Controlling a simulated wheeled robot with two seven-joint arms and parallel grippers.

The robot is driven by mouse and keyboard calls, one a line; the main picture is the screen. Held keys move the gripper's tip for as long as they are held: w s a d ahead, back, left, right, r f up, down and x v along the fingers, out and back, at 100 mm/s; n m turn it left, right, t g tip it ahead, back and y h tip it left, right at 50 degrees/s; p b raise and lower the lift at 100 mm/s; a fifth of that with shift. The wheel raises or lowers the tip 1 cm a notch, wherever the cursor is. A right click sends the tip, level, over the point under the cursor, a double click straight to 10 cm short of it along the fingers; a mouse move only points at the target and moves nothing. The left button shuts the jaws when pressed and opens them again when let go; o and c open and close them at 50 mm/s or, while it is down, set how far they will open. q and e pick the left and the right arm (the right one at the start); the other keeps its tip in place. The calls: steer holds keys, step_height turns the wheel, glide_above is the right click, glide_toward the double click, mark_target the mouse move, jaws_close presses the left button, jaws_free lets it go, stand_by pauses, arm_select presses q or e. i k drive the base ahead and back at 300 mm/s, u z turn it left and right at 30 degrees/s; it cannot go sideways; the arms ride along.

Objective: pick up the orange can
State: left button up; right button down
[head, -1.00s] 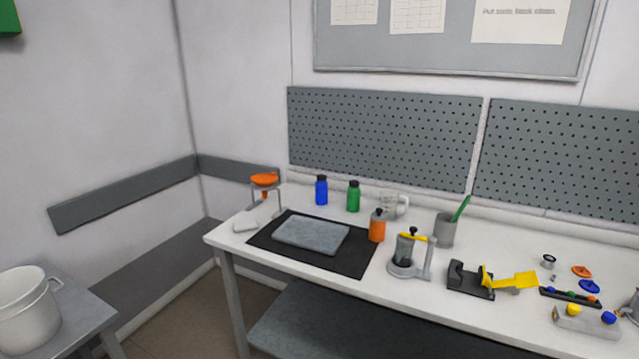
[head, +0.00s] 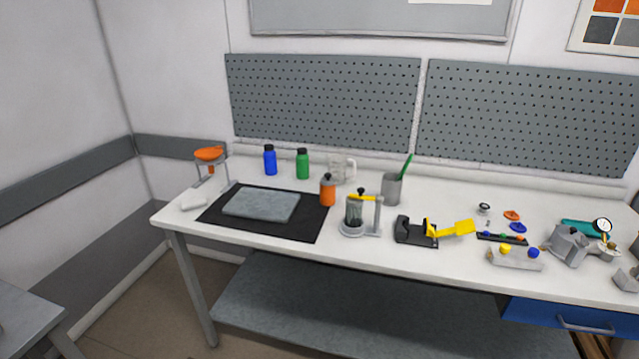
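The orange can (head: 327,193) stands upright on the white workbench, at the right edge of the black mat (head: 305,225). It has an orange body and a dark grey top. It is just left of a grey stand holding a dark cylinder with a yellow arm (head: 355,211). I cannot tell whether its base is on the mat or beside it. Neither of my grippers shows in the head view.
A grey slab (head: 262,205) lies on the mat. Blue (head: 270,161) and green (head: 303,165) bottles and a clear jug (head: 343,170) stand behind. A grey cup (head: 392,189) and a black-and-yellow device (head: 418,231) are to the right. The bench front edge is clear.

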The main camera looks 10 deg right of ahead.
mark_target(326, 193)
steer(key=z, duration=0.55)
steer(key=k, duration=0.65)
steer(key=z, duration=1)
steer(key=i, duration=0.55)
steer(key=z, duration=0.45)
steer(key=i, duration=0.95)
steer(key=u, duration=0.8)
steer(key=i, duration=0.6)
steer(key=u, duration=0.5)
